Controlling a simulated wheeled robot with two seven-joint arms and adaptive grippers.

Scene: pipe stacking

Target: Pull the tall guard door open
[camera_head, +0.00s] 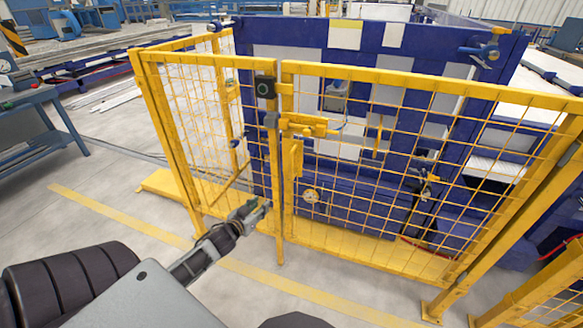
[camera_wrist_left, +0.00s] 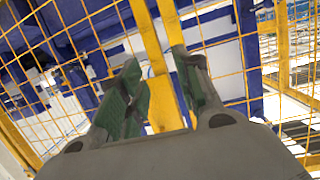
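The tall guard door (camera_head: 400,80) is a yellow frame with wire mesh and looks closed against the neighbouring fence post (camera_head: 276,200). A yellow latch (camera_head: 303,125) sits high on its left edge, with a yellow handle-like plate (camera_head: 293,160) below. My left gripper (camera_head: 262,205) is in front of the fence, low and slightly left of the door's edge. In the left wrist view, its green-padded fingers (camera_wrist_left: 158,75) are spread apart, with yellow uprights (camera_wrist_left: 150,40) showing between them. I cannot tell whether they touch anything. My right gripper is not in view.
A fixed mesh fence panel (camera_head: 190,110) stands left of the door, with a small black box (camera_head: 265,87) at its top corner. A blue machine (camera_head: 350,190) stands behind the mesh. A blue workbench (camera_head: 40,105) is at the far left. The floor in front is clear.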

